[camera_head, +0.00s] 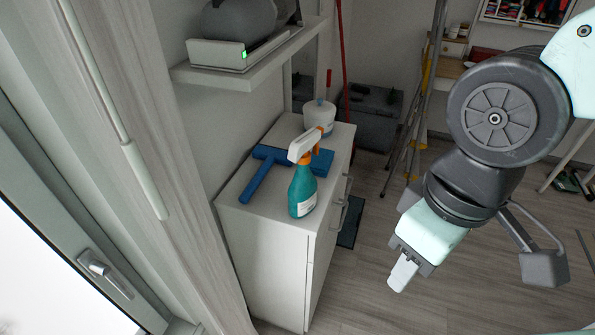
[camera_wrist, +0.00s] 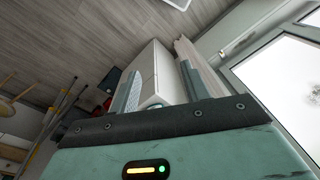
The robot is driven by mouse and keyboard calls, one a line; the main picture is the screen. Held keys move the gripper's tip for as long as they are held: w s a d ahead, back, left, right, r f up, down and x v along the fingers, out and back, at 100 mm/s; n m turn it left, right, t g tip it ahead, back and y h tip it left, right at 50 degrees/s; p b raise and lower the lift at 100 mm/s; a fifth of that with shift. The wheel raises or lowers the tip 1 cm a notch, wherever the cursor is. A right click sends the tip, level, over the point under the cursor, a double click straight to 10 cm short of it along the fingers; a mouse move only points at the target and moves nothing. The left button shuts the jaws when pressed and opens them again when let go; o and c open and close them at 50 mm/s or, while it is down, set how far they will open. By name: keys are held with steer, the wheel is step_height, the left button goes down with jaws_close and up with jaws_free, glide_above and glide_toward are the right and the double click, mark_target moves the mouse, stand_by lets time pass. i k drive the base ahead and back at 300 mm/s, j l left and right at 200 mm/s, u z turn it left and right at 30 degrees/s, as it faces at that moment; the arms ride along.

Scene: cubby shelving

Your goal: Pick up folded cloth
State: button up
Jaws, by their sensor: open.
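A flat blue piece (camera_head: 321,163), which may be the folded cloth, lies on top of the white cabinet behind a spray bottle. A blue T-shaped tool (camera_head: 262,175) lies against its left side, and I cannot tell clearly where one ends and the other begins. The teal spray bottle (camera_head: 302,192) with a white and orange head stands upright in front and hides part of the blue piece. My gripper (camera_head: 403,273) is in the air to the right of the cabinet, apart from everything. In the wrist view my gripper (camera_wrist: 160,90) is open and empty.
The white cabinet (camera_head: 262,238) stands against the wall, with handles on its right side. A white container (camera_head: 319,118) stands at its back. A shelf (camera_head: 250,72) with a grey device overhangs the back left. A ladder (camera_head: 421,100) and a dark bin (camera_head: 375,115) stand behind.

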mark_target(320, 165)
steer(key=u, duration=1.8)
steer(key=l+z, duration=0.1)
steer(key=z, duration=0.4)
steer(key=i+z, duration=0.1)
steer(key=z, duration=0.4)
steer(key=i+z, duration=0.1)
steer(key=z, duration=0.35)
steer(key=l+u, duration=0.6)
steer(key=u, duration=0.2)
steer(key=k+l+u, duration=0.1)
steer(key=l+u, duration=0.15)
steer(key=u, duration=0.2)
steer(key=i, duration=0.25)
